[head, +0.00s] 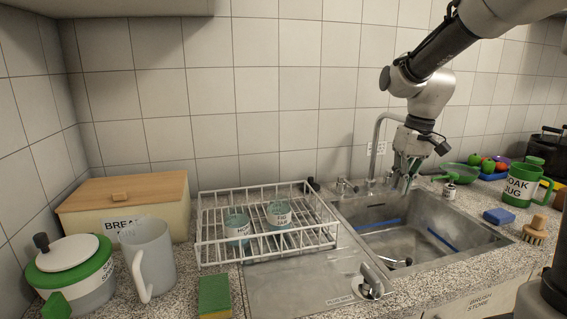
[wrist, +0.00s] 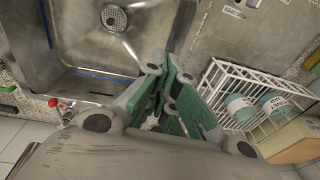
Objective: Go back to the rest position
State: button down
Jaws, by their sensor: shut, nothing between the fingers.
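My gripper (head: 405,181) hangs from my arm over the back edge of the metal sink (head: 462,232), close to the tap (head: 376,150). Its green-padded fingers are shut with nothing between them. In the wrist view my gripper (wrist: 165,75) shows in the middle, with the sink basin (wrist: 85,50) at upper left and the dish rack (wrist: 238,85) at right.
The white wire rack (head: 265,240) holds two labelled cups. A bread box (head: 85,200), white jug (head: 147,262), green-and-white pot (head: 70,270) and sponge (head: 213,297) stand left. A soak jug (head: 518,187), blue sponge (head: 499,216) and brush (head: 536,233) stand right.

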jog(key=s+d+r+m+t, duration=0.1)
jog(key=s+d, duration=0.1)
jog(key=s, duration=0.5)
jog(key=s+d+r+t, duration=0.1)
jog(key=s+d, duration=0.1)
jog(key=s, duration=0.6)
jog(key=s+d+r+m+t+h, duration=0.1)
jog(key=s+d, duration=0.1)
jog(key=s, duration=0.6)
jog(key=shift+d+r+m, duration=0.25)
jog(key=shift+d+m, duration=0.05)
